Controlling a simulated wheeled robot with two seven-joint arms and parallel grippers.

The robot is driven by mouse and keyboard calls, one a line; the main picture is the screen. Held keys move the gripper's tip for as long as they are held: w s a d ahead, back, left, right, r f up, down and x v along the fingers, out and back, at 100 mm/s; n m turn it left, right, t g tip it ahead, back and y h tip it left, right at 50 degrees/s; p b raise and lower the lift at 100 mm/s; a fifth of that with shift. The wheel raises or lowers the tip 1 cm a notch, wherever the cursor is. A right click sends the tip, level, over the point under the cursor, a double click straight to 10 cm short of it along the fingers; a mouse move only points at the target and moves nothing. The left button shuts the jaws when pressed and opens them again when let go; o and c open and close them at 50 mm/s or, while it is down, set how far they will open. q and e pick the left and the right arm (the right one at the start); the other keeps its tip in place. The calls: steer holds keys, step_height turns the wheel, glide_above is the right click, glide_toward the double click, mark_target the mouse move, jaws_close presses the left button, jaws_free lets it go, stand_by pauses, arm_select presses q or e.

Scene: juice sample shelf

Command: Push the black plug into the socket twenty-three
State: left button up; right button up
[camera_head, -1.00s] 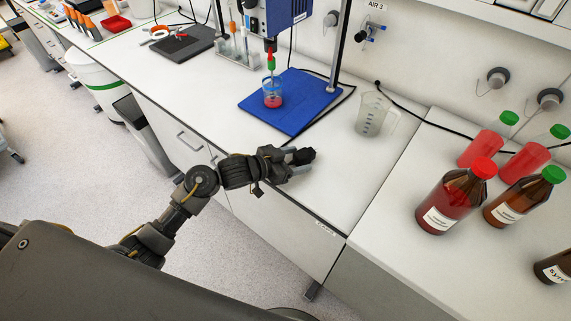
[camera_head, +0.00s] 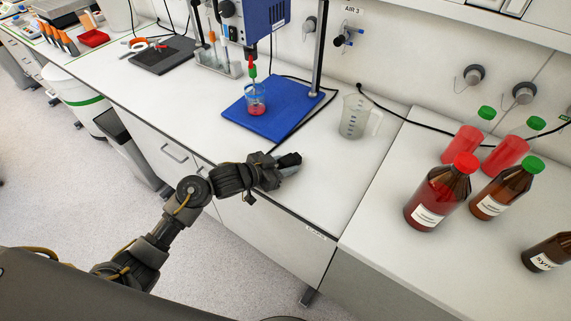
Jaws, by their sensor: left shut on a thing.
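My left gripper (camera_head: 283,165) is in the middle of the camera_head view, over the front edge of the white bench. It is shut on the black plug (camera_head: 291,159), whose dark end sticks out past the fingertips to the right. Two round grey sockets (camera_head: 474,75) (camera_head: 524,92) are on the back wall at the upper right, well away from the plug. No number on them is readable, so I cannot tell which is twenty-three. My right gripper is not in view.
A clear measuring jug (camera_head: 355,117) stands behind the gripper, and a blue mat (camera_head: 285,115) with a small beaker (camera_head: 255,98) lies to its left. Red and brown bottles (camera_head: 437,195) crowd the right bench. A black cable (camera_head: 395,113) runs along the back. Bench near the plug is free.

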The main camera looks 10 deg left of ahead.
mark_target(286, 160)
arm_select(q)
steer(key=shift+r+p, duration=2.6)
steer(key=shift+p, duration=0.2)
